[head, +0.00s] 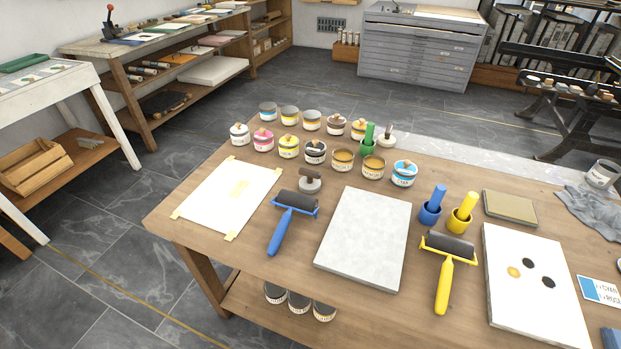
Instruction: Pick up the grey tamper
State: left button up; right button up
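A small grey round-based piece with a brownish upright grip, which looks like the grey tamper (310,183), stands on the wooden table (200,236). It is between the taped white sheet (226,200) and the light grey slab (367,238), just behind the blue-handled roller (291,215). A pale round piece with a thin upright grip (386,138) stands farther back; I cannot tell what it is. Neither of my grippers is in view.
Several ink tins (315,151) stand in rows behind the tamper. A yellow-handled roller (444,272) lies right of the slab. Bare table shows left of the blue-handled roller.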

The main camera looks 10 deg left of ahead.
aim_at(309, 184)
jog(key=z, duration=0.85)
jog(key=u, duration=1.1)
jog(key=i+j+z, duration=0.1)
jog(key=j+z, duration=0.55)
jog(key=z, duration=0.15)
jog(key=j+z, duration=0.4)
jog(key=i+l, duration=0.05)
